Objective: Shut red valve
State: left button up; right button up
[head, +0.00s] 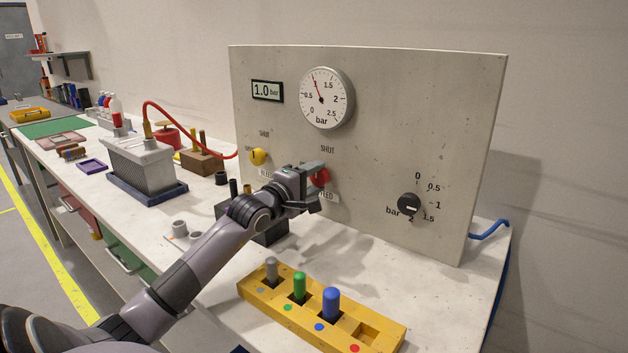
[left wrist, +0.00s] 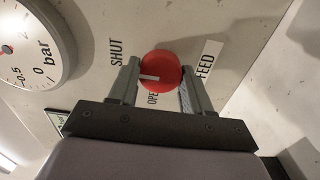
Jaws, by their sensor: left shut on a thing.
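The red valve (head: 320,178) is a round knob on the upright grey panel (head: 270,125), between the labels SHUT above and FEED below. It also shows in the left wrist view (left wrist: 162,66), with a white mark pointing left there, between the words SHUT and OPEN; OPEN is partly hidden. My left gripper (head: 318,186) is at the panel, shut on the red valve, with one finger on each side of it, as the left wrist view (left wrist: 160,84) shows. My right gripper is out of view.
The dial gauge (head: 326,98) and the display (head: 267,90) read about 1.0 bar. A yellow valve (head: 258,156) is left of the red one, and a black knob (head: 409,204) is right. A yellow block (head: 262,297) with coloured pegs stands on the bench below.

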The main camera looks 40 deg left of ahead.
pick_arm(q)
jog(key=o, duration=1.1)
jog(key=shift+c, duration=0.2)
jog(key=s+b, duration=0.1)
jog(key=s, duration=0.6)
jog(key=shift+d, duration=0.4)
